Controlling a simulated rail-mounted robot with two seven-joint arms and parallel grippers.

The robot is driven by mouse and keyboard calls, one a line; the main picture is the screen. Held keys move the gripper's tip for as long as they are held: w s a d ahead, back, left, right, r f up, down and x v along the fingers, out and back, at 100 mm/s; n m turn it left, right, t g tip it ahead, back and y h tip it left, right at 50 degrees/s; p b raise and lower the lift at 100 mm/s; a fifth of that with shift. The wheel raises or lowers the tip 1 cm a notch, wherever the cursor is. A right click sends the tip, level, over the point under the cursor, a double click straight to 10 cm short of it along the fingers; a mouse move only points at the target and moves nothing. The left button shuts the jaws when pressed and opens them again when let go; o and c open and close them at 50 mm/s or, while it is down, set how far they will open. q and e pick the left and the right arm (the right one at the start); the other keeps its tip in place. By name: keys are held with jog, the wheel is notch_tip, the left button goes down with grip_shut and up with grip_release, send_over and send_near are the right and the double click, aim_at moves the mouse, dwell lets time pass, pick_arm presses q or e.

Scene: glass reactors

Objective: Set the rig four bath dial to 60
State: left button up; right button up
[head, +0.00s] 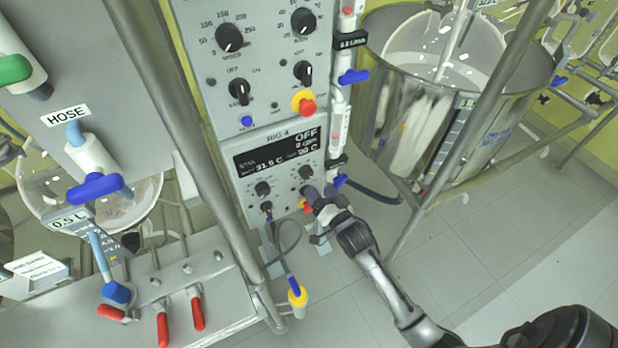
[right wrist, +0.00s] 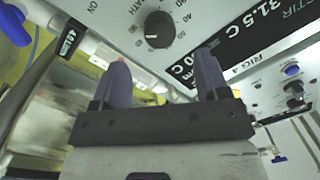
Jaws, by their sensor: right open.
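The rig four panel (head: 272,138) has a black display reading 31.5 C and OFF. My right gripper (head: 319,192) is just below and right of that dial. In the right wrist view its purple fingers (right wrist: 164,72) are apart and empty, with the dial beyond the tips. My left gripper is not in view.
A red and yellow button (head: 304,103) sits on the panel above. Blue-handled valves (head: 354,76) line the right edge. A steel bath vessel (head: 440,120) and slanted frame rod stand at right.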

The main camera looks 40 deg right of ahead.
aim_at(308, 175)
jog(key=w, duration=0.3)
jog(key=w+d+b, duration=0.1)
jog(key=w, duration=0.1)
jog(key=shift+w, duration=0.65)
jog(key=shift+w+d, duration=0.1)
jog(key=shift+w, duration=0.15)
jog(key=c, duration=0.9)
